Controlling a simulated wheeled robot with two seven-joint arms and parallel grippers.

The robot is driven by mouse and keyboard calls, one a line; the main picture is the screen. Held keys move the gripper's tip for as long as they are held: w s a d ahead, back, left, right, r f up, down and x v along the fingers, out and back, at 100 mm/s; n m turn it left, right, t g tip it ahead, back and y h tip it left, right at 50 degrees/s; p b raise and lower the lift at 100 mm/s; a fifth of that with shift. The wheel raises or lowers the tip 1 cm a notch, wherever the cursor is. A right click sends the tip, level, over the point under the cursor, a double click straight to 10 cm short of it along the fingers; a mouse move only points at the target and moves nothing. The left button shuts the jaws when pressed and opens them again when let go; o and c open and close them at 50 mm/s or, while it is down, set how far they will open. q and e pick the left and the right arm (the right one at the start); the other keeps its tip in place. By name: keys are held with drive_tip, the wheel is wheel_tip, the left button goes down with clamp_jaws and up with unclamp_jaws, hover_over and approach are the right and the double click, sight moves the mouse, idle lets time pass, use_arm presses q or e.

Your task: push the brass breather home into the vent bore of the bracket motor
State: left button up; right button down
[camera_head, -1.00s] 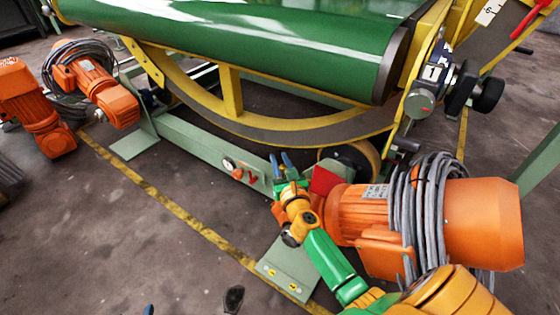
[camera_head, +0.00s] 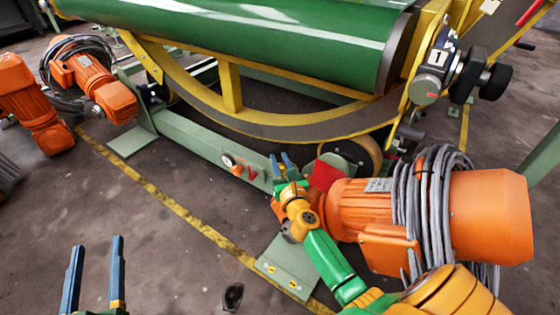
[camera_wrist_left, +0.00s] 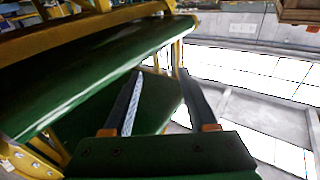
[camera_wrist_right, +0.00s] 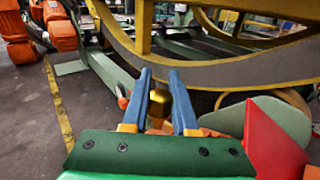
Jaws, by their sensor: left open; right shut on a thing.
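My right gripper (camera_head: 281,159) is in front of the green frame beam, left of a large orange motor (camera_head: 362,208). In the right wrist view, its blue fingers (camera_wrist_right: 160,76) are shut on a small brass-coloured piece (camera_wrist_right: 158,118), seemingly the breather, mostly hidden between them. My left gripper (camera_head: 96,245) is open and empty over the floor at lower left. In the left wrist view, its spread fingers (camera_wrist_left: 160,76) point toward green and yellow machine parts. I cannot make out a vent bore, nor tell for certain which motor is the bracket motor.
The green roller (camera_head: 250,40) and curved yellow ring frame (camera_head: 232,90) span the back. A red plate (camera_head: 326,176) is close beside my right gripper. Grey cable (camera_head: 408,200) wraps the large motor. Two more orange motors (camera_head: 118,100) (camera_head: 35,120) are at left.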

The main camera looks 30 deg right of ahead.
use_arm(q)
wheel_tip(320, 180, up, 8)
drive_tip(key=s+t+h+b, duration=0.1)
drive_tip(key=s+t+h, duration=0.1)
drive_tip(key=t, duration=0.2)
drive_tip(key=shift+s+d+m+t, duration=0.25)
drive_tip(key=shift+s+m+t, duration=0.1)
drive_tip(key=shift+m+t, duration=0.05)
use_arm(e)
drive_tip(key=shift+f, duration=0.7)
use_arm(q)
drive_tip(key=shift+r, duration=0.2)
drive_tip(key=shift+f, duration=0.15)
use_arm(e)
drive_tip(key=shift+f, duration=0.15)
use_arm(q)
drive_tip(key=shift+f+b, duration=0.3)
use_arm(e)
drive_tip(key=shift+f, duration=0.35)
use_arm(q)
drive_tip(key=shift+f+b, duration=0.65)
drive_tip(key=shift+f, duration=0.05)
use_arm(e)
drive_tip(key=shift+f, duration=0.7)
use_arm(q)
drive_tip(key=shift+r, duration=0.1)
use_arm(e)
drive_tip(key=c, duration=0.6)
unclamp_jaws()
